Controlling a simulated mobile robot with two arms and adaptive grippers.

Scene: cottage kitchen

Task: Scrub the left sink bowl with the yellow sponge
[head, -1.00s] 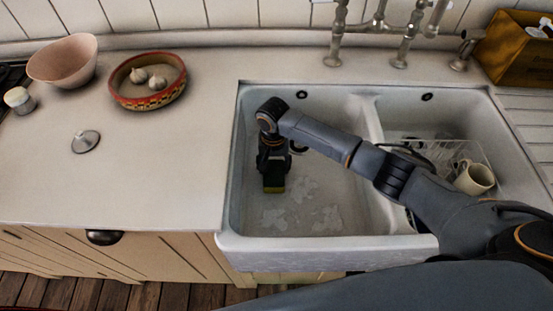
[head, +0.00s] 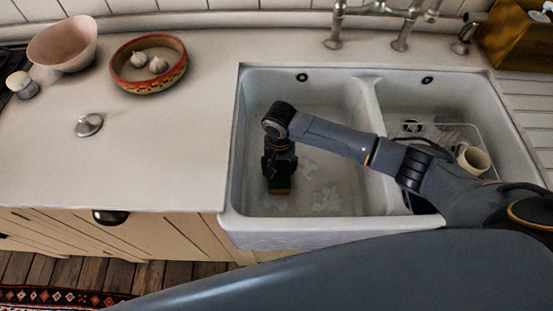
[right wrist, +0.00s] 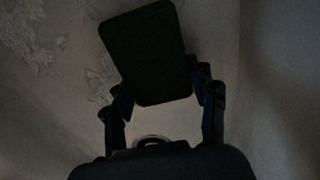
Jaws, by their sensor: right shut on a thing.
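The left sink bowl (head: 348,185) is white, with pale patches (head: 325,200) on its floor. My right gripper (head: 278,177) reaches down into its left half, near the front wall. It is shut on the yellow sponge (head: 280,191), of which only a dark, shaded edge shows below the fingers. In the right wrist view the sponge (right wrist: 148,52) is a dark, tilted block between the fingers, above the speckled bowl floor. I cannot tell whether the sponge touches the floor. My left gripper is not in view.
The right sink bowl (head: 503,160) holds a wire rack with a cream mug (head: 473,159); my right arm crosses the divider. Taps (head: 400,40) stand behind. On the left counter are a garlic bowl (head: 150,84), a pink bowl (head: 62,45), a jar (head: 22,85) and a metal lid (head: 89,125).

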